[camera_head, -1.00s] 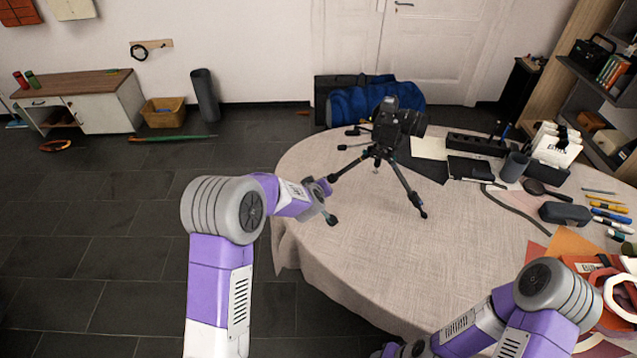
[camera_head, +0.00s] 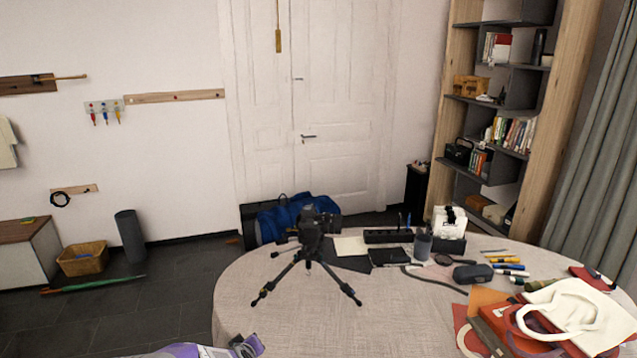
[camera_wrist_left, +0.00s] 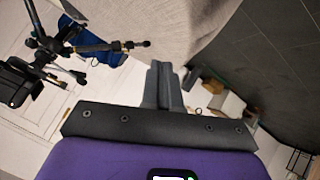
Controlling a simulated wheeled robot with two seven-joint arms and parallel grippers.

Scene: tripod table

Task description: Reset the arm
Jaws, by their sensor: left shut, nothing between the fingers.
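My left arm shows only as a purple and white part at the bottom edge of the head view. The left gripper (camera_wrist_left: 162,85) is in the left wrist view, its two grey fingers together and empty. A black camera on a tripod (camera_head: 310,235) stands upright on the round table with its legs spread. It also shows at the left of the left wrist view (camera_wrist_left: 50,45), apart from the fingers. My right gripper is not in view.
The round table (camera_head: 245,300) has a light cloth. A black pen holder (camera_head: 423,243), a dark case (camera_head: 472,273), markers and a white and red bag (camera_head: 575,310) lie on its right side. A shelf (camera_head: 490,100) stands behind at right.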

